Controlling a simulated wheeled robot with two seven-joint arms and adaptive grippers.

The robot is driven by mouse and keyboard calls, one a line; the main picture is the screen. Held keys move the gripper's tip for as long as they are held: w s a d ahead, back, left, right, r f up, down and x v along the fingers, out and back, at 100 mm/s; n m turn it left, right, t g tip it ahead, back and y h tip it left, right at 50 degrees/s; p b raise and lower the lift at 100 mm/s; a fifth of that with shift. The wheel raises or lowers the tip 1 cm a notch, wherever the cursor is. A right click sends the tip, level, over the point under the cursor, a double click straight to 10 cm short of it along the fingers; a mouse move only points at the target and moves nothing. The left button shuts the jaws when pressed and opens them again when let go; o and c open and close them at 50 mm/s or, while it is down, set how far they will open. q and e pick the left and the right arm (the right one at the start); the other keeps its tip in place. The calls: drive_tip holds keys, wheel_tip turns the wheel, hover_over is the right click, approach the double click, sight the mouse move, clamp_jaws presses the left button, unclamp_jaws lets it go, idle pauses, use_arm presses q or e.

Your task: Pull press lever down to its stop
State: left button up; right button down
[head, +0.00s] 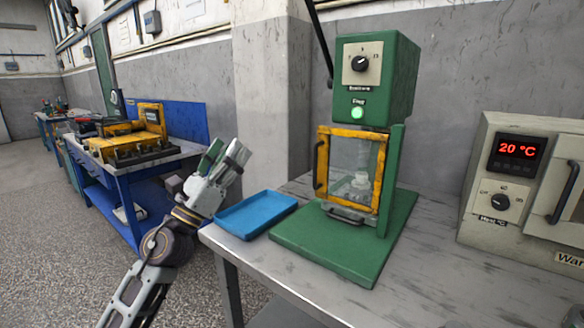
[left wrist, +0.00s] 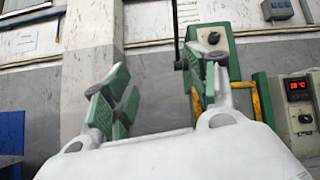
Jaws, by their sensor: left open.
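The green press (head: 375,80) stands on the grey table, with a dial and a lit green button on its head. Its black lever (head: 320,38) rises steeply from the left side of the head and runs out of the top of the head view. In the left wrist view the lever (left wrist: 176,30) hangs above and between my fingers, farther off beside the press head (left wrist: 215,42). My left gripper (head: 226,158) is open and empty, left of the press and lower than the lever; its green-padded fingers (left wrist: 158,95) point up. My right gripper is not in view.
A yellow-framed clear guard door (head: 350,168) covers the press front. A blue tray (head: 256,213) lies left of the green base. A warming oven (head: 530,180) reading 20 °C stands at the right. A concrete pillar (head: 270,90) is behind my gripper.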

use_arm(q)
drive_tip(key=s+a+f+n+g+y, duration=0.15)
drive_tip(key=a+f+n+y, duration=0.35)
drive_tip(key=f+n, duration=0.5)
drive_tip(key=a+f+n+g+y, duration=0.2)
drive_tip(key=a+f+n+y, duration=0.1)
drive_tip(key=f+n+y, duration=0.6)
drive_tip(key=s+a+f+n+g+y, duration=0.15)
drive_tip(key=a+f+n+y, duration=0.3)
drive_tip(key=f+n, duration=0.75)
drive_tip(key=s+d+f+n+g+h, duration=0.2)
drive_tip(key=s+d+f+n+g, duration=0.15)
drive_tip(key=s+f+g, duration=0.6)
drive_tip(key=s+d+f+n+g+h, duration=0.2)
drive_tip(key=s+f+n+g, duration=0.25)
drive_tip(key=s+f, duration=0.9)
drive_tip(key=d+f+t+h+p, duration=0.1)
drive_tip(key=d+f+t+h, duration=0.1)
drive_tip(key=d+f, duration=0.6)
drive_tip(key=shift+s+t+h, duration=0.3)
drive_tip(key=shift+s+h, duration=0.05)
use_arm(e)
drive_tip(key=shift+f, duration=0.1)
